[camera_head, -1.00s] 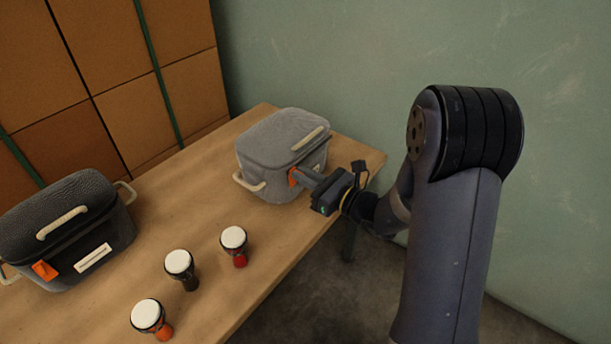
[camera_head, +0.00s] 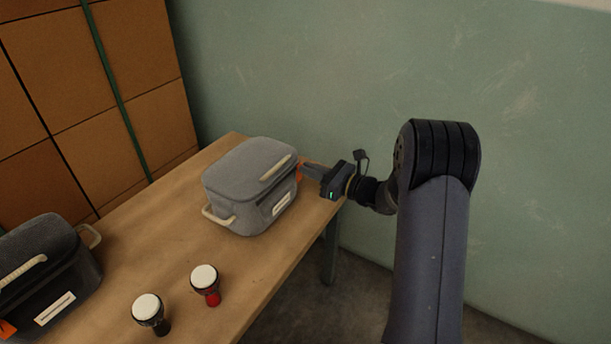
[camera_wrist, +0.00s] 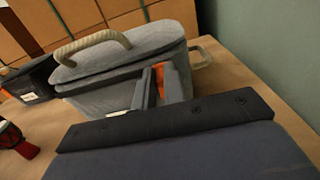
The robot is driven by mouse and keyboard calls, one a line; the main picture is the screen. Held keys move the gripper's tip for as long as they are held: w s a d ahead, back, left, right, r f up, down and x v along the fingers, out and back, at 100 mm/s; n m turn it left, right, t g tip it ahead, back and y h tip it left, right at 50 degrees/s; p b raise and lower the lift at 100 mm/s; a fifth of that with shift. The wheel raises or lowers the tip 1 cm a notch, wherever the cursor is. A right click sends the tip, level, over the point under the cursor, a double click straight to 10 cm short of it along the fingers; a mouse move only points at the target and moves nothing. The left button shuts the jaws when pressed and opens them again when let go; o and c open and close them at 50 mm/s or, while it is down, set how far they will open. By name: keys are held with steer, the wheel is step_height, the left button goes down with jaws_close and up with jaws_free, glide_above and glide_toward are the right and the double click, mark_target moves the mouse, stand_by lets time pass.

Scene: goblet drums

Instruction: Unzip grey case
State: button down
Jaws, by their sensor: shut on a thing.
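The grey case (camera_head: 240,192) stands with its lid down on the table near the wall, with rope handles and a white label. It also shows in the wrist view (camera_wrist: 100,72). Its orange zipper pull (camera_head: 299,172) is at the right end of the front, and it shows orange between my fingers in the wrist view (camera_wrist: 159,80). My gripper (camera_head: 304,169) is shut on the orange pull, close beside the case's right front corner. The fingers hide part of the pull, and the zip line is too small to read.
A black case (camera_head: 48,268) with an orange tab stands at the left. A red drum (camera_head: 207,284) and a dark drum (camera_head: 150,313) stand near the front edge of the table (camera_head: 130,235). The wall (camera_head: 400,70) is behind the grey case. Bare tabletop lies between the cases.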

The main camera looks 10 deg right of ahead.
steer(key=shift+w+d, duration=0.15)
steer(key=c, duration=1.5)
jaws_free()
steer(key=p+v, duration=0.1)
steer(key=v, duration=0.9)
steer(key=shift+s+d, duration=0.3)
